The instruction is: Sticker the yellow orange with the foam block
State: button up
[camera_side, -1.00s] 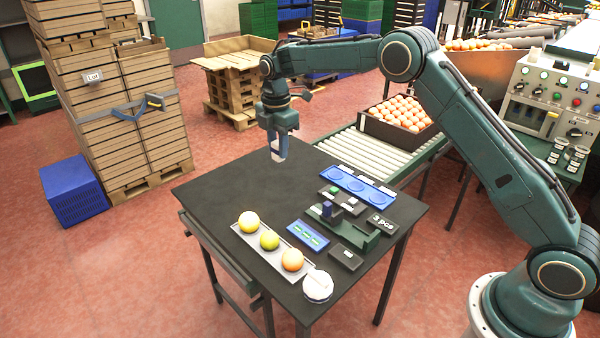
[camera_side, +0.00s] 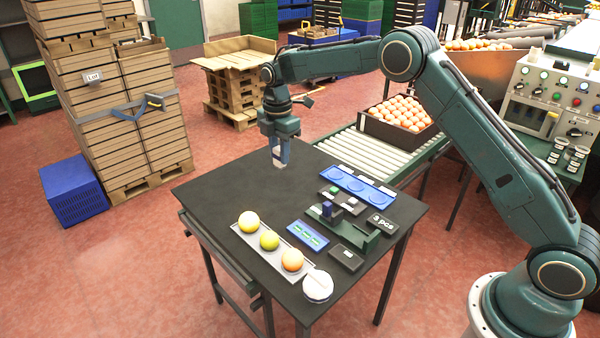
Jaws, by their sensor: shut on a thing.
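My gripper (camera_side: 280,155) points down above the far left part of the dark table (camera_side: 215,190). It is shut on a small pale block (camera_side: 277,162), which looks like the foam block; the fingers hide part of it. A blue plate with green strips (camera_side: 307,235), perhaps stickers, lies right of the tray.
A white round dish (camera_side: 318,286) stands near the front. The table's left area is clear.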

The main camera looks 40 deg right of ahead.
jog(key=s+f, duration=0.7)
jog(key=f, duration=0.3)
jog(key=shift+a+f, duration=0.2)
jog(key=shift+f, duration=0.15)
jog(key=shift+f, duration=2.8)
jog(key=shift+f, duration=0.6)
jog(key=shift+r, duration=0.15)
notch_tip(320, 180, up, 7)
dwell(1.2)
jog(key=shift+w, duration=0.1)
jog(key=w+a+r, duration=0.4)
jog(key=w+a, duration=0.5)
jog(key=w, duration=0.1)
jog(key=shift+a+r, duration=0.15)
jog(key=shift+r, duration=0.1)
dwell(0.4)
